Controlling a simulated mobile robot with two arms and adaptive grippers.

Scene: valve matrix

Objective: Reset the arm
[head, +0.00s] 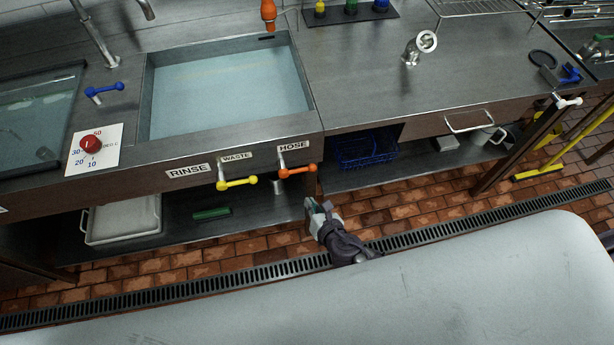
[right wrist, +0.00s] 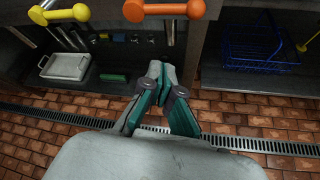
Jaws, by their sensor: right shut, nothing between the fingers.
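My right gripper (head: 318,206) is in front of the sink counter, below the orange valve handle (head: 298,170) under the HOSE label. It is shut and empty, and its closed fingers show in the right wrist view (right wrist: 159,72). The yellow valve handle (head: 237,183) under the WASTE label is to the left. Both handles also show at the top of the right wrist view, yellow (right wrist: 58,14) and orange (right wrist: 164,10). The gripper is apart from both. My left gripper is not in view.
The sink basin (head: 228,95) holds water. A red dial (head: 90,144) and a blue handle (head: 104,90) are at the left. Below are a grey tray (head: 124,220) and a blue wire basket (head: 366,150). The brick floor (head: 205,258) in front is clear, with a drain grate (head: 440,232).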

